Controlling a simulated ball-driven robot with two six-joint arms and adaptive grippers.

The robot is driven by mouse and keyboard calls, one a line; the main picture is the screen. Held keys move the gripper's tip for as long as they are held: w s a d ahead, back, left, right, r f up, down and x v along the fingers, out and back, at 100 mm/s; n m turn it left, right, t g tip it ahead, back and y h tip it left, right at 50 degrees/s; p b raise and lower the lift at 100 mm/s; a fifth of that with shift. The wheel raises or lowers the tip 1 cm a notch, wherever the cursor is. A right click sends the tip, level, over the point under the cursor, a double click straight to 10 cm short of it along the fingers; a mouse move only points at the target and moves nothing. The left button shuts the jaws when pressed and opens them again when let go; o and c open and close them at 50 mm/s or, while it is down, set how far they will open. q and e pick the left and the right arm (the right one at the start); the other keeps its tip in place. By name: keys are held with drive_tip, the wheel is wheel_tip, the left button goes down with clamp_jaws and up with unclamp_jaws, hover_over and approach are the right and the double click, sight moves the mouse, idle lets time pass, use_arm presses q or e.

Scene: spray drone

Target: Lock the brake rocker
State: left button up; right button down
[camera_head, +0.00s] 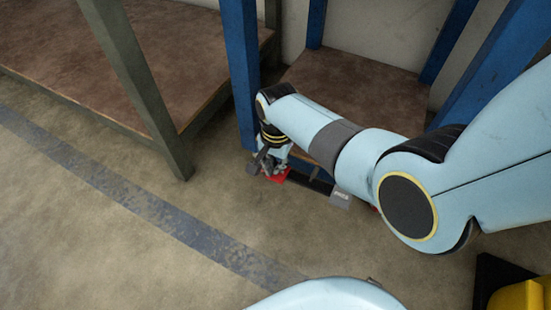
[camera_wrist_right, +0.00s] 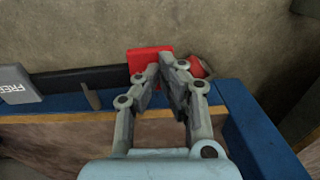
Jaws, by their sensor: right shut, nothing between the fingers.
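The brake rocker is a dark bar (camera_wrist_right: 85,78) along the blue shelf frame near the floor, with a red pad (camera_wrist_right: 150,60) at one end and a grey labelled pad (camera_wrist_right: 14,84) at the other. In the head view the red pad (camera_head: 277,177) is at the left and the grey pad (camera_head: 341,198) at the right. My right gripper (camera_wrist_right: 161,66) is shut and empty, its fingertips at the red pad and hiding part of it. I cannot tell whether they touch. In the head view the right gripper (camera_head: 268,165) is partly hidden. My left gripper is out of view.
A rounded red part (camera_wrist_right: 198,67) shows beside the red pad. A blue post (camera_head: 240,70) stands close to the right gripper. A brown shelf (camera_head: 350,90) lies behind my right arm, and another brown platform (camera_head: 150,50) is at left. Open floor (camera_head: 120,240) lies in front.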

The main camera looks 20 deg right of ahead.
drive_tip(key=shift+w+a+f, duration=0.1)
drive_tip(key=shift+f, duration=0.5)
drive_tip(key=shift+w+a+f, duration=0.1)
drive_tip(key=shift+f, duration=0.45)
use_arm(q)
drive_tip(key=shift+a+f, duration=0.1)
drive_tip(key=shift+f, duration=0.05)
use_arm(e)
drive_tip(key=shift+f, duration=0.1)
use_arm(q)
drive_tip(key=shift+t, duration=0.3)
use_arm(e)
drive_tip(key=shift+f, duration=0.15)
